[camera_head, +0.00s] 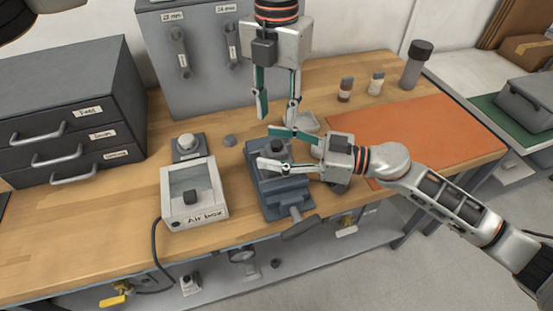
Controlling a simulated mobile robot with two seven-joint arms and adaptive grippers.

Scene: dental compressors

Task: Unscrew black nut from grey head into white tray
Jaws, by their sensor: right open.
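A dark nut (278,147) sits on top of a grey part held in the blue-grey vise (287,198) at the front of the bench. Most of the grey head is hidden by the nut and my fingers. My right gripper (268,147) reaches in from the right and is open, with one finger on each side of the nut; I cannot tell whether they touch it. My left gripper (276,113) hangs fingers-down behind the vise, open, with nothing seen between its fingers. A pale tray (309,122) lies behind the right gripper, partly hidden by the fingers.
A white box labelled "Air box" (171,205) stands left of the vise, with a knob unit (187,146) behind it. A small grey piece (229,140) lies nearby. Drawers (70,110) stand far left. An orange mat (420,137) and small bottles (376,84) are right.

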